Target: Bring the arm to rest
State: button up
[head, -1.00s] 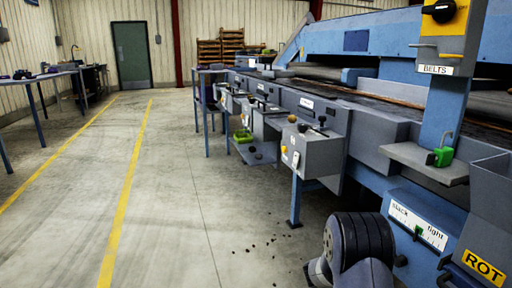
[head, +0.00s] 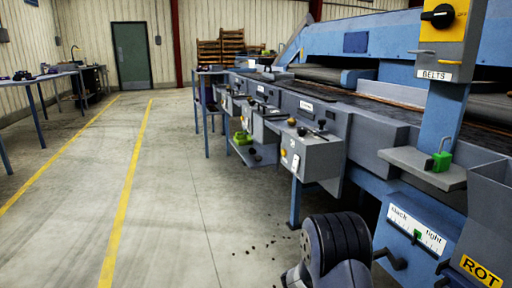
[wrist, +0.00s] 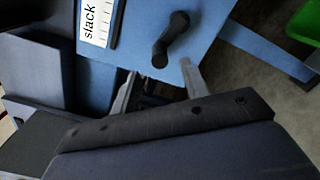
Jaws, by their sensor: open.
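My arm (head: 338,245) shows at the bottom of the head view, its dark ribbed joint in front of the grader. In the wrist view my gripper (wrist: 158,88) has its two grey fingers apart, with no object seen between them. The lower parts of the fingers are hidden behind a dark part of my own. A black crank handle (wrist: 171,40) on the blue slack/tight panel (wrist: 135,28) lies just beyond the fingertips. I see no clear contact. In the head view the crank (head: 390,258) is close to the right of my arm.
The grader's grey control boxes (head: 312,155) run along its side, ahead of my arm. A grey shelf (head: 420,168) with a green padlock (head: 442,161) juts out at right. A grey ROT bin (head: 492,225) stands at far right. The floor (head: 185,200) at left is open.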

jog(key=b+x, duration=0.1)
jog(key=x, duration=0.6)
jog(key=shift+b, duration=0.4)
jog(key=shift+a+n+p, duration=0.2)
jog(key=shift+n+p, duration=0.3)
jog(key=shift+p, duration=0.4)
jog(key=n+p, duration=0.1)
jog(key=f+n+p, duration=0.1)
jog(key=shift+w+n+p, duration=0.1)
jog(key=shift+n+p, duration=0.2)
jog(key=s+a+f+n+p, duration=0.3)
jog(key=a+p, duration=0.3)
jog(key=a, duration=0.4)
jog(key=shift+s+n, duration=0.6)
jog(key=shift+n, duration=0.3)
jog(key=shift+f, duration=0.1)
